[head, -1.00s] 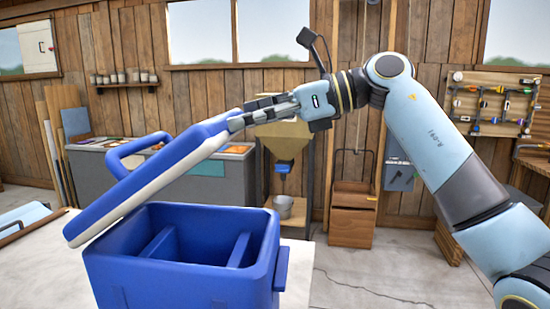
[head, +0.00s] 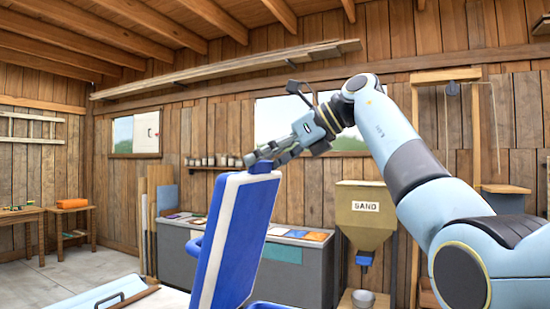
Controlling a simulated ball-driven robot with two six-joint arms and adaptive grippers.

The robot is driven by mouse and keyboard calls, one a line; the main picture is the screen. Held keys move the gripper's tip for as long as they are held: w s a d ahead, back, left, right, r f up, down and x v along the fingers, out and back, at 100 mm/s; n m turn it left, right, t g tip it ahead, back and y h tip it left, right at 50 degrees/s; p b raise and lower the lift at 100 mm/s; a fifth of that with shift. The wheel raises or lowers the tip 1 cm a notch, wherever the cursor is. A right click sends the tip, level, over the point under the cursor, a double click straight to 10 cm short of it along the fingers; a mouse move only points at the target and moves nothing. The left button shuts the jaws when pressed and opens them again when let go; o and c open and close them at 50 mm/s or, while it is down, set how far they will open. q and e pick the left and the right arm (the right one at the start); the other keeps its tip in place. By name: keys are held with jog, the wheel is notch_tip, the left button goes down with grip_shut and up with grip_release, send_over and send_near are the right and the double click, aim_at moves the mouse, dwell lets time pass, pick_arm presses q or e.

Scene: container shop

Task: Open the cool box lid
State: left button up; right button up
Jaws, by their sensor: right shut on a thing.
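My right gripper (head: 262,160) is shut on the lid's top edge. My left gripper is not in view.
A white table surface with a clipboard-like tray (head: 125,298) lies at the lower left. Behind stand a grey counter (head: 300,272) and a sand hopper (head: 364,215) with a metal bowl (head: 363,299) below. The air around the lid's left side is clear.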

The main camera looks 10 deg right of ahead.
jog(key=shift+w+a+f, duration=0.15)
jog(key=shift+a+f, duration=0.15)
jog(key=shift+f, duration=0.3)
jog(key=o, duration=1.3)
jog(key=shift+o, duration=1.3)
jog(key=shift+a, duration=0.15)
jog(key=shift+d+r, duration=0.15)
jog(key=shift+d, duration=0.15)
jog(key=r+v, duration=0.1)
jog(key=v, duration=1)
